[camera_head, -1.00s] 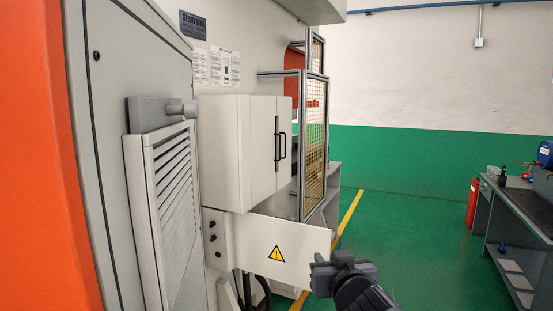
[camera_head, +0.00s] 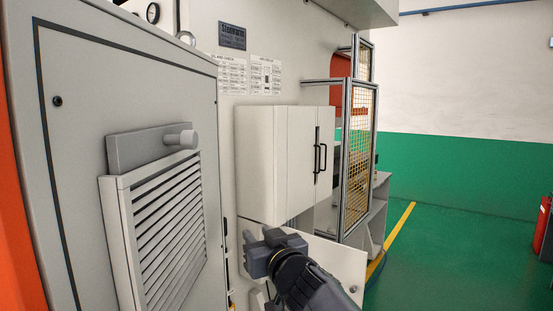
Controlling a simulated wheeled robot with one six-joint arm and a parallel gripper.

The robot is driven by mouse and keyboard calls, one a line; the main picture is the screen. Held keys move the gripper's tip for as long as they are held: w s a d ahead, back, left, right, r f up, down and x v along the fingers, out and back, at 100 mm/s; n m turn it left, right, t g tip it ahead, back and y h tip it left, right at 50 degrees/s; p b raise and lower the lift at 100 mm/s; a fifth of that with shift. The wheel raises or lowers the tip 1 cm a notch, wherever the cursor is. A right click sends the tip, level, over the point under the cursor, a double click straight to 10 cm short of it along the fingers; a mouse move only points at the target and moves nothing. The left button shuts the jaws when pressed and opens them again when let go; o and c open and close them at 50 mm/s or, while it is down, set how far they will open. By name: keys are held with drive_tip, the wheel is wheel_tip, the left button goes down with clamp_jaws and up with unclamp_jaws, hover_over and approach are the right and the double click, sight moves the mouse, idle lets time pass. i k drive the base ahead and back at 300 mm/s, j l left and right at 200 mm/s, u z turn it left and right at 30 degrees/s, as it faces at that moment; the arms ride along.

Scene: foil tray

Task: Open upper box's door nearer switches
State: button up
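The upper box (camera_head: 262,165) is a white cabinet on the wall in the middle of the head view. Its two doors, the left door (camera_head: 300,170) and the right door (camera_head: 326,185), look closed. Each has a dark upright handle, and the handles (camera_head: 319,158) sit side by side at the seam. My gripper (camera_head: 252,248) is below the box, in front of the lower white panel (camera_head: 342,268), apart from the handles. It holds nothing that I can see; its finger gap is not clear. The switches are hidden, apparently behind my gripper.
A grey cabinet with a louvred vent (camera_head: 165,225) and a protruding knob (camera_head: 182,140) fills the left. A mesh guard frame (camera_head: 358,150) stands just right of the box. Open green floor (camera_head: 440,260) lies to the right, with a red extinguisher (camera_head: 541,225) at the edge.

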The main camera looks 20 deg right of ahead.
sight(302, 121)
drive_tip(key=i+l+u, duration=0.1)
drive_tip(key=l, duration=0.2)
drive_tip(key=i+l, duration=0.25)
drive_tip(key=i+l+u, duration=0.15)
drive_tip(key=l, duration=0.3)
drive_tip(key=i+l+u, duration=0.1)
drive_tip(key=l, duration=0.25)
drive_tip(key=i+l+u, duration=0.1)
drive_tip(key=l, duration=0.25)
drive_tip(key=i+l, duration=0.15)
drive_tip(key=l, duration=0.2)
drive_tip(key=i+l, duration=0.15)
drive_tip(key=l, duration=0.25)
drive_tip(key=i+l, duration=0.1)
drive_tip(key=l, duration=0.3)
drive_tip(key=i+l, duration=0.15)
drive_tip(key=l, duration=0.2)
drive_tip(key=i+l+u, duration=0.1)
drive_tip(key=l, duration=0.3)
drive_tip(key=i+l, duration=0.15)
drive_tip(key=l, duration=0.25)
